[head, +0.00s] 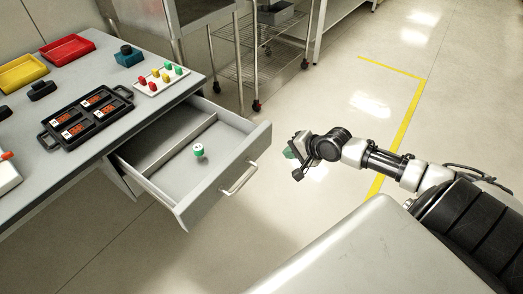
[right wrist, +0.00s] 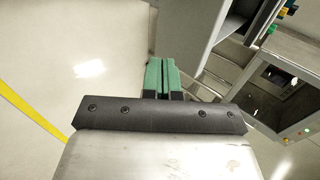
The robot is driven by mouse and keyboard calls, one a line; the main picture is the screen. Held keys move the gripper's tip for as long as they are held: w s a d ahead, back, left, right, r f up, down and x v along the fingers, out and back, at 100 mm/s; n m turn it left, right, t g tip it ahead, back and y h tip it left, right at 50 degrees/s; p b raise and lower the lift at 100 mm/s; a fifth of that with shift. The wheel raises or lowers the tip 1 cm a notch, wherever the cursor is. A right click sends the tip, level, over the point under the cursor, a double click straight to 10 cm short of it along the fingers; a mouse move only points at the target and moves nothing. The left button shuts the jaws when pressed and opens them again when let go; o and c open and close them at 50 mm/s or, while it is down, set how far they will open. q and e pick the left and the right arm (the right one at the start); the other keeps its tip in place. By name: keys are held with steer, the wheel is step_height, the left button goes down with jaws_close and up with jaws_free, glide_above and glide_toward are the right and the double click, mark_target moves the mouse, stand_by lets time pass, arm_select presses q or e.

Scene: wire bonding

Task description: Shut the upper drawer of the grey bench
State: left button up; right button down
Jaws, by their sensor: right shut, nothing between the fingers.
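The upper drawer (head: 171,205) of the grey bench (head: 172,101) is pulled well out in the head view. A divider runs across its inside, and a small white and green spool (head: 198,150) stands in it. A pale bar handle (head: 239,179) is on its front panel (head: 243,160). My right gripper (head: 290,153) is to the right of the drawer front, apart from it, with nothing held. Its green fingers are together in the right wrist view (right wrist: 162,76), where a grey panel shows just beyond them. My left gripper is not in view.
On the bench top are a black tray (head: 108,122) with orange pieces, a white board (head: 160,86) with coloured pegs, and red (head: 67,50) and yellow (head: 22,73) bins. A wheeled wire rack (head: 262,70) stands behind. The floor right of the drawer is clear.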

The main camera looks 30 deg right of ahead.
mark_target(258, 150)
steer(key=x, duration=0.3)
steer(key=r+b+x, duration=0.1)
steer(key=x, duration=0.2)
steer(key=w+x, duration=0.1)
steer(key=x, duration=0.2)
steer(key=shift+w+a+r, duration=0.15)
steer(key=shift+a, duration=0.1)
steer(key=shift+w+a, duration=0.25)
steer(key=shift+w, duration=0.35)
